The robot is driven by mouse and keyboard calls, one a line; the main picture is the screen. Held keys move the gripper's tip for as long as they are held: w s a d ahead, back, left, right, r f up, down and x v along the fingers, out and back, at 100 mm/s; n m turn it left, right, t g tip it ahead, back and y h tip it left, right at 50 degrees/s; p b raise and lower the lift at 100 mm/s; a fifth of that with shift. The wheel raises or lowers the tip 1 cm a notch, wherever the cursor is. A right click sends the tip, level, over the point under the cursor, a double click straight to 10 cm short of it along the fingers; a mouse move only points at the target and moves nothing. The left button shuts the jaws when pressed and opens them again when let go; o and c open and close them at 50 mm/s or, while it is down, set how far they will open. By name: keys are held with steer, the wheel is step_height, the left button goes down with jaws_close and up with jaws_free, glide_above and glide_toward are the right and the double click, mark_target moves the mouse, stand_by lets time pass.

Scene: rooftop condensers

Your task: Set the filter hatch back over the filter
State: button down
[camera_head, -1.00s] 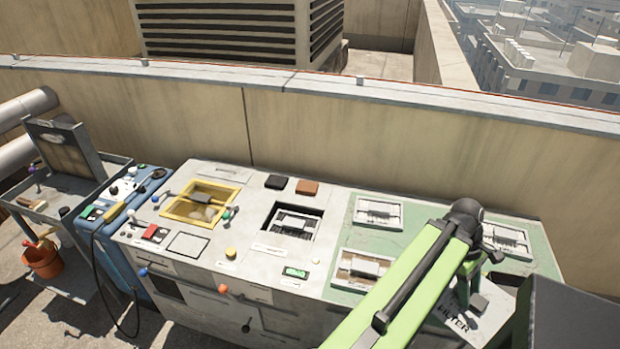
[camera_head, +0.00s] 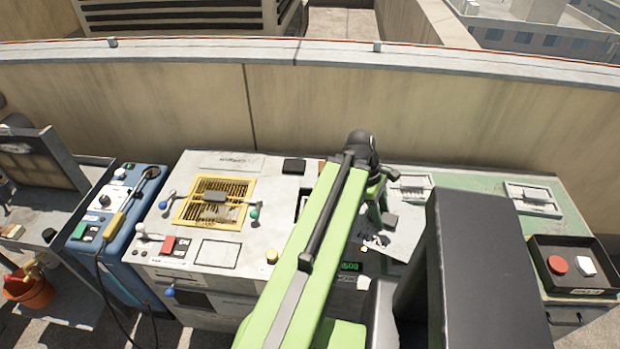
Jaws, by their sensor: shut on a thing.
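The filter hatch (camera_head: 408,234) is a flat pale grey panel with a small dark block on it, in the head view right of my green arm. My gripper (camera_head: 380,212) is shut on it and holds it over the left part of the green mat, beside the filter opening. My arm covers part of the hatch. The dark filter opening (camera_head: 302,204) in the grey cabinet top shows only as a sliver at the left edge of my arm. The filter in it is hidden. I cannot tell the hatch's height above the top.
Left of the opening is a yellow-framed grille (camera_head: 217,203) with knobbed levers. White framed filters (camera_head: 532,199) lie on the green mat (camera_head: 465,180). A black tray (camera_head: 574,283) with a red button sits at right. A blue unit (camera_head: 117,215) stands at left.

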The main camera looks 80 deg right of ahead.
steer(key=w+d+f+n+h+b, duration=0.1)
steer(key=w+d+n, duration=0.1)
steer(key=w+d, duration=0.5)
steer(key=w+d+f+n+h+b, duration=0.15)
steer(key=w+d, duration=0.25)
steer(key=w, duration=0.8)
steer(key=shift+n+y, duration=0.35)
steer(key=shift+n, duration=0.1)
step_height(320, 180, down, 7)
steer(key=b, duration=0.7)
steer(key=shift+s+a+f, duration=0.15)
steer(key=shift+f, duration=0.05)
steer(key=shift+f+b, duration=0.5)
steer(key=shift+b, duration=0.2)
steer(key=c, duration=0.7)
jaws_free()
